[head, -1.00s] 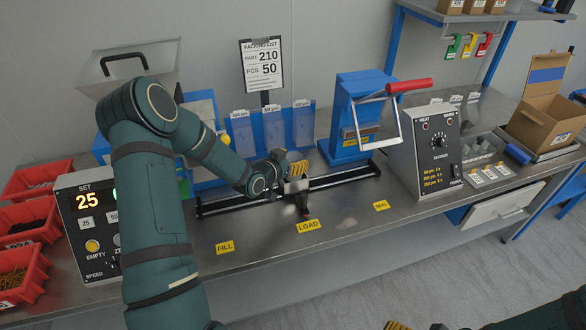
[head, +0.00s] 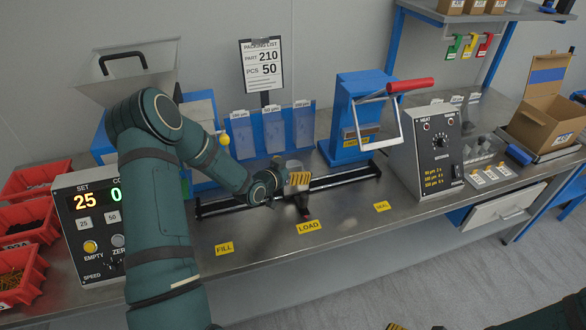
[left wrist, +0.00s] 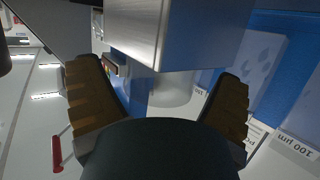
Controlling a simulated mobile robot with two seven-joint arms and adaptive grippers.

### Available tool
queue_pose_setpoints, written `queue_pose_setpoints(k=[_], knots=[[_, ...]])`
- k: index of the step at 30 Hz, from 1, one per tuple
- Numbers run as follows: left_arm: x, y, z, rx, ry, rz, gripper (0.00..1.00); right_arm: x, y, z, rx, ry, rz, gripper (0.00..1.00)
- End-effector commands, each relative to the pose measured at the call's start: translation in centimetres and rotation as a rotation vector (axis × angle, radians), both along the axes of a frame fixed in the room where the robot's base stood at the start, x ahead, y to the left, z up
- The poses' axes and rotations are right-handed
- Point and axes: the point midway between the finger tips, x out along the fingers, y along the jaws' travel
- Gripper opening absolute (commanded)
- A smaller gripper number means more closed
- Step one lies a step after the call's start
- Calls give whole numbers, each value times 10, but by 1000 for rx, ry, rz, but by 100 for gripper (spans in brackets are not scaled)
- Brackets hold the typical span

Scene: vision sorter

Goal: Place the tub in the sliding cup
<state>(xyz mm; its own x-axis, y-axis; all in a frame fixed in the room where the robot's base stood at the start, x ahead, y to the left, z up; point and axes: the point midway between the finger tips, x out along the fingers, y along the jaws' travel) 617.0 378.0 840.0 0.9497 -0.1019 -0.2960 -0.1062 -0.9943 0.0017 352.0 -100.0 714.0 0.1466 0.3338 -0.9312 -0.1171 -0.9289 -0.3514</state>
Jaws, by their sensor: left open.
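My left gripper (head: 299,181) is over the middle of the slide rails, above the LOAD label. Its jaws are open; the two brown ridged fingers also show apart in the left wrist view (left wrist: 160,105). A pale, translucent round vessel (head: 294,165), which looks like the tub, shows just behind the fingers. A whitish cylinder (left wrist: 175,91) shows beyond and between the fingers in the wrist view, apparently the same vessel. The sliding cup is not clearly visible; the gripper covers the middle of the rails. My right gripper (head: 415,327) is cut off at the bottom edge.
Black slide rails (head: 345,180) run along the bench. A blue press (head: 350,110) with a red-handled lever stands to the right, by the heat control box (head: 430,150). Blue bag holders (head: 270,132) stand behind. A metal block (left wrist: 180,30) fills the wrist view's top.

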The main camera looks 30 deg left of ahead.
Motion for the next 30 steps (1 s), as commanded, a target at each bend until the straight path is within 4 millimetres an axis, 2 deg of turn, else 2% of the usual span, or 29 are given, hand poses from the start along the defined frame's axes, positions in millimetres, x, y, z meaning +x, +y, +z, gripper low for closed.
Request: queue_pose_setpoints(k=[3,5,15,21,30], knots=[[0,0,5,0,0,0,92,-1,0,5,0,1,0,100],[-7,2,6,1,1,2,92,-1,0,5,0,2,1,100],[-73,9,26,0,2,2,92,-3,0,15,1,7,2,100],[-102,12,35,1,1,2,92,-4,0,18,1,9,2,100],[-114,12,38,0,0,0,92,-4,1,19,2,9,3,100]])
